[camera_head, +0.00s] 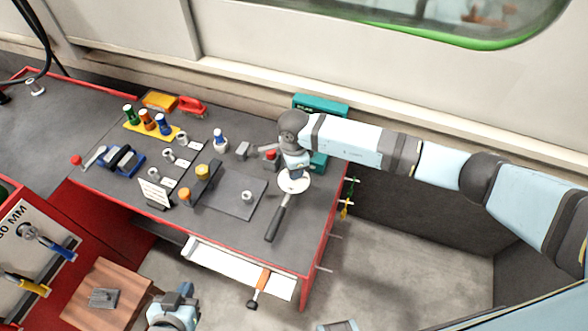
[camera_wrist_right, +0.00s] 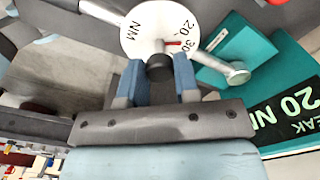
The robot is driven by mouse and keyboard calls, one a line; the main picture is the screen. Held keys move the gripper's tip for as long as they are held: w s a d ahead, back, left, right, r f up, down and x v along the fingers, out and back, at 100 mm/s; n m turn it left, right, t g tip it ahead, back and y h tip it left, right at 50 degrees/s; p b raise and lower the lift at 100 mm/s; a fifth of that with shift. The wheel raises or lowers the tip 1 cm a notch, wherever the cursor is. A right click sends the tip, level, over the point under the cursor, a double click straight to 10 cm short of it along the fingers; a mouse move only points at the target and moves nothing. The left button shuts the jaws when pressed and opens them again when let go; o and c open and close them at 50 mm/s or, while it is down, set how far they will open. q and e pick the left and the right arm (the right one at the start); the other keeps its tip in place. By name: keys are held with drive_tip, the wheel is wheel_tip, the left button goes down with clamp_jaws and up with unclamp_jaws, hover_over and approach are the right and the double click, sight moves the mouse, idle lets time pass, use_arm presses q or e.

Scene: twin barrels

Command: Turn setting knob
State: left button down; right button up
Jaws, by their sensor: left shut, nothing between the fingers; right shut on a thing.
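A torque wrench (camera_head: 278,220) lies at the right end of the grey bench, with a dark handle and a round white dial (camera_head: 293,184). In the right wrist view, the dial (camera_wrist_right: 135,40) shows NM, 20, 30 and a red pointer. My right gripper (camera_head: 294,168) is over the dial. Its blue fingers (camera_wrist_right: 159,75) are shut on the black setting knob (camera_wrist_right: 160,66) at the dial's edge in that view. The fingers hide part of the knob. My left gripper (camera_head: 182,291) is shut and empty at the bottom, away from the bench top.
Teal boxes (camera_head: 322,104) stand behind the wrench; one display (camera_wrist_right: 285,115) reads PEAK 20 N, cut off. A dark plate (camera_head: 232,199) with a nut (camera_head: 247,196), a red button (camera_head: 270,154) and coloured bottles (camera_head: 147,122) are on the bench. An open drawer (camera_head: 240,274) juts out in front.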

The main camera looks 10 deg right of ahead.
drive_tip(key=m+b, duration=0.1)
drive_tip(key=m, duration=0.3)
drive_tip(key=shift+m, duration=0.3)
drive_tip(key=m+b, duration=0.1)
drive_tip(key=m, duration=0.2)
drive_tip(key=shift+m, duration=0.4)
drive_tip(key=m, duration=0.4)
drive_tip(key=shift+b, duration=0.35)
drive_tip(key=shift+m, duration=2.8)
drive_tip(key=o, duration=0.9)
wheel_tip(320, 180, up, 14)
drive_tip(key=shift+f+b, duration=0.1)
drive_tip(key=shift+b, duration=0.5)
